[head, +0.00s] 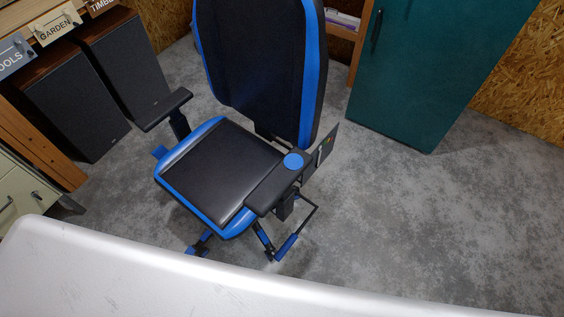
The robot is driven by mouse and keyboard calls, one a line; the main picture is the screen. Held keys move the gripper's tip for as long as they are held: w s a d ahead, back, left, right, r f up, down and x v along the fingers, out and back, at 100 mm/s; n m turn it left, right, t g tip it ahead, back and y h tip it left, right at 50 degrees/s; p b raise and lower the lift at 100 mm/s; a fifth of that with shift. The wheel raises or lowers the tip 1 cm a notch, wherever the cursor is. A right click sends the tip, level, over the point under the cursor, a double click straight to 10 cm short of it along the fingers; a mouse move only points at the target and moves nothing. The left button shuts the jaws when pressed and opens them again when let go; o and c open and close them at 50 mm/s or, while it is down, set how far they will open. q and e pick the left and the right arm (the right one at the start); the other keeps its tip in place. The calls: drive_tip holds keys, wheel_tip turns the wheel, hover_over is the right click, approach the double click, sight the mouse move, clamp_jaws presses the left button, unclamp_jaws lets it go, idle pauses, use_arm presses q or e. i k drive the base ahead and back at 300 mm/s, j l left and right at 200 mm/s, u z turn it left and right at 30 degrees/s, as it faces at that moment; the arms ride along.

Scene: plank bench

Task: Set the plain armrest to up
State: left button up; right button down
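A black and blue office chair (222,165) stands on the grey floor, with its tall backrest (262,65) at the back. The plain armrest (168,109) is the black pad on the chair's left side in the picture. It has no disc on top, lies roughly level and sits on a short dark post (180,125) above the seat's edge. The other armrest (268,190), on the right side, carries a round blue disc (293,161). Neither of my grippers is in view, and nothing touches the plain armrest.
Two dark speaker-like boxes (70,103) stand left of the chair, below labelled shelf signs. A pale drawer cabinet (22,195) is at the left edge. A teal cabinet (425,65) stands back right. Open floor (430,220) lies right of the chair.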

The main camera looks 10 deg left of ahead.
sight(170, 107)
drive_tip(key=u, duration=1.3)
